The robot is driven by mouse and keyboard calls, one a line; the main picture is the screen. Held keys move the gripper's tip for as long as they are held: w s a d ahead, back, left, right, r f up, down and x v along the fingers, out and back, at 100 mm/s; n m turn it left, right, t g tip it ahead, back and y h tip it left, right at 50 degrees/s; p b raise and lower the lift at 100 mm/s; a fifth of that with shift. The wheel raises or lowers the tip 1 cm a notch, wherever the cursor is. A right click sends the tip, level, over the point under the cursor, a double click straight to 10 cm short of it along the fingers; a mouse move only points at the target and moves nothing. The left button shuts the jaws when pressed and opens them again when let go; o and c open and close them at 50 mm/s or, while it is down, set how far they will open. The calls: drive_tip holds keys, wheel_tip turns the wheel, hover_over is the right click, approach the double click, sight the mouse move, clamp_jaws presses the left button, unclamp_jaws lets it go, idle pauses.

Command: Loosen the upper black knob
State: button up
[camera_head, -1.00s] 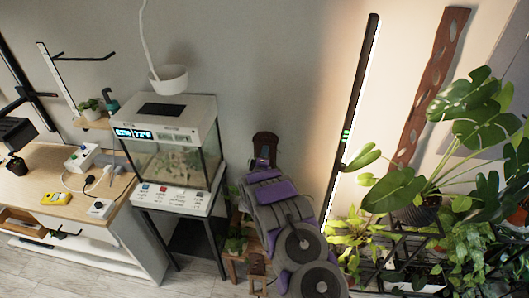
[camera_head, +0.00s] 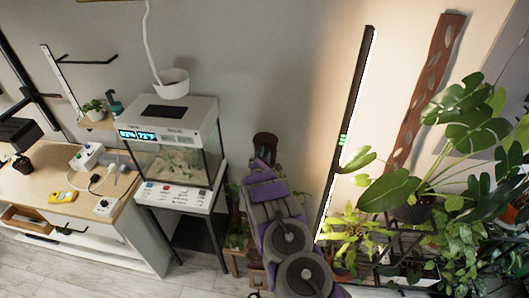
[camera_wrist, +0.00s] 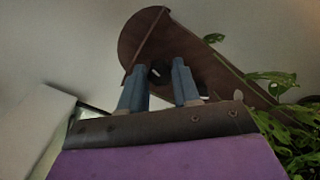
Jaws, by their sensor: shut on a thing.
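The upper black knob (camera_wrist: 157,74) shows as a dark round shape on the rounded top of a brown wooden stand in the wrist view. My gripper (camera_wrist: 159,66) has its two blue-grey fingers on either side of the knob and is shut on it. The fingers partly cover it, and its outline is dim. In the head view, the wooden stand's dark rounded top (camera_head: 265,141) rises beyond the end of my purple and grey arm. My gripper (camera_head: 263,163) is at that top, and the knob itself cannot be made out there.
A glass terrarium (camera_head: 178,160) on a small table stands left of my arm. A tall light bar (camera_head: 347,135) and a large-leaved plant (camera_head: 395,190) stand to the right. More foliage (camera_wrist: 290,140) is close on the right in the wrist view. A wooden desk (camera_head: 40,178) is at far left.

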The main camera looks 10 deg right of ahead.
drive_tip(key=shift+s+a+f+n+p, duration=0.15)
drive_tip(key=shift+n+p, duration=0.2)
drive_tip(key=shift+n, duration=0.5)
drive_tip(key=shift+w+a+f+n+p, duration=0.15)
drive_tip(key=shift+n+p, duration=0.15)
drive_tip(key=shift+n, duration=0.55)
drive_tip(key=shift+s+d+f, duration=0.1)
drive_tip(key=shift+d, duration=0.05)
drive_tip(key=o, duration=0.9)
drive_tip(key=shift+c, duration=0.2)
drive_tip(key=shift+o, duration=1)
drive_tip(key=shift+r, duration=0.25)
